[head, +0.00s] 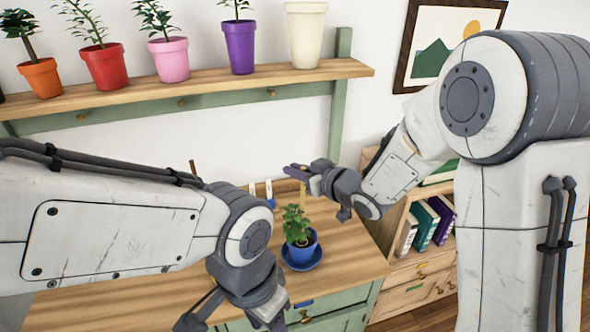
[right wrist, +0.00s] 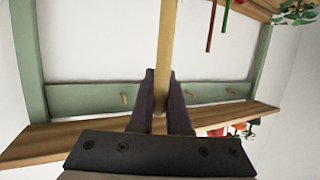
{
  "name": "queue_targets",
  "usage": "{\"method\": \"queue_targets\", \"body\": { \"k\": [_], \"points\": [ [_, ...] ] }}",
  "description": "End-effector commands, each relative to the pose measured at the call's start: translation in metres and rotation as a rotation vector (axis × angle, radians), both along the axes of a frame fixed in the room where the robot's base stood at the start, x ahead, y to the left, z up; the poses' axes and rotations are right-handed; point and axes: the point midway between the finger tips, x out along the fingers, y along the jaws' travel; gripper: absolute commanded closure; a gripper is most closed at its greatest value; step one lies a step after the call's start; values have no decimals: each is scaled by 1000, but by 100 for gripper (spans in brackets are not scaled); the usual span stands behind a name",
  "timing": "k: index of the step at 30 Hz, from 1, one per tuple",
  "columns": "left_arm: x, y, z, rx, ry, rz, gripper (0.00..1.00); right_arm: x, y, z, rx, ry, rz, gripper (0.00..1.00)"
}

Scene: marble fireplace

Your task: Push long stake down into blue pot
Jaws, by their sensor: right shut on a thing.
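The blue pot (head: 299,250) holds a leafy green plant and stands on a blue saucer (head: 314,263) on the wooden tabletop. My right gripper (head: 297,170) is above and behind the plant in the head view. It is shut on a long pale wooden stake (right wrist: 168,45), which runs between its fingers in the right wrist view. A short part of the stake (head: 303,190) shows under the gripper in the head view. I cannot tell whether its lower end touches the pot. My left gripper (head: 268,312) is low at the front; its fingers are not clear.
A wall shelf (head: 200,85) carries several potted plants and a cream pot (head: 305,35). White tags (head: 268,189) stand behind the plant. A bookcase (head: 415,262) with books is at the right.

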Motion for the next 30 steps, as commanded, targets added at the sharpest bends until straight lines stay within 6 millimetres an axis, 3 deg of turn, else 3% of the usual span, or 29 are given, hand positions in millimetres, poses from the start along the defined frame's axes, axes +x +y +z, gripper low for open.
{"method": "queue_targets", "body": {
  "k": [29, 30],
  "points": [
    [0, 0, -10, 0, 0, 0, 50, -1, 0, -14, -2, 4, 0, 100],
    [0, 0, -10, 0, 0, 0, 50, -1, 0, -14, -3, 4, 0, 82]
  ]
}}
